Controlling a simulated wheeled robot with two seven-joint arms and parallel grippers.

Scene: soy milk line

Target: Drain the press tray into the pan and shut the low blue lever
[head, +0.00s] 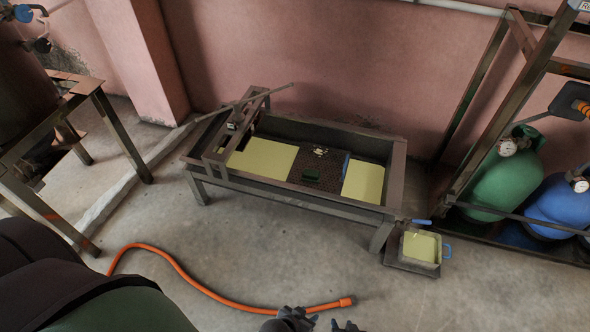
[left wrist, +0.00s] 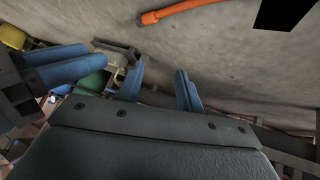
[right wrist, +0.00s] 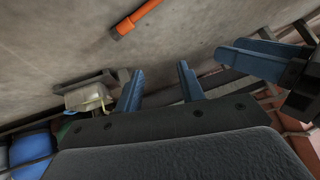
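The press tray (head: 397,172) is a long metal basin on legs, with pale yellow areas on both sides of a dark perforated middle. The low blue lever (head: 421,221) sticks out sideways at its front right corner. Below it is the square pan (head: 437,266), holding pale yellow contents; a blue handle is on its right. The pan also shows in the right wrist view (right wrist: 88,97). I cannot tell whether liquid is running. My left gripper (left wrist: 160,68) and right gripper (right wrist: 160,68) are open and empty, low at the bottom of the head view, apart from the tray and pan.
An orange hose (head: 185,273) lies on the floor between me and the tray. A metal stand (head: 125,130) is at the left. A rack with green (head: 500,185) and blue (head: 556,205) cylinders stands right of the tray. The floor in front of the pan is clear.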

